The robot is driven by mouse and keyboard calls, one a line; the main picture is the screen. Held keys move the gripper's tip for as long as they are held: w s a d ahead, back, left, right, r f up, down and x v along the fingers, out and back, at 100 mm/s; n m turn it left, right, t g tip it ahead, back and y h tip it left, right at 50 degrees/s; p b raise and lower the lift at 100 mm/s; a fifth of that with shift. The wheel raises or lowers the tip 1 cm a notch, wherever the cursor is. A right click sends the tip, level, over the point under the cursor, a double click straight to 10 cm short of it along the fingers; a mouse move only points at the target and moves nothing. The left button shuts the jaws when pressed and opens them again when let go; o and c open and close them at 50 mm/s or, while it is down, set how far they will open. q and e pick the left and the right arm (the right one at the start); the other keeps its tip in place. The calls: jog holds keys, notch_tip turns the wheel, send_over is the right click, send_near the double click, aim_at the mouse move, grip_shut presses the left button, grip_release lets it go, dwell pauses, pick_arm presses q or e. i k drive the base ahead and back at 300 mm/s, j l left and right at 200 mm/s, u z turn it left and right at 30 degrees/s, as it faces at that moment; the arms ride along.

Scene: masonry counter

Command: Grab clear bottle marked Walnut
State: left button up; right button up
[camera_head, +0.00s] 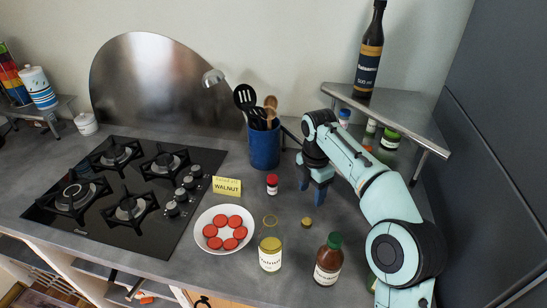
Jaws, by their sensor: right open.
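A yellow card reading WALNUT (227,187) stands on the counter beside the stove. A clear jar (270,258) with a yellowish lid and a white label stands at the front of the counter; its label is too small to read surely. A faint tan ring (269,221) shows just behind that jar; I cannot tell whether it belongs to a clear container. My right gripper (312,195) is open, with blue fingers pointing down, behind and to the right of the jar and apart from it. Nothing shows between the fingers. My left gripper is out of view.
A dark bottle with a green cap (328,260) stands right of the jar. A small red-capped jar (272,184), a brown cap (307,223), a plate of red slices (197,235) and a blue utensil pot (263,149) are nearby. A metal corner shelf (405,122) overhangs several small bottles.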

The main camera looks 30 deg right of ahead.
aim_at(271, 237)
jog(key=k+j, duration=0.75)
jog(key=j, duration=0.25)
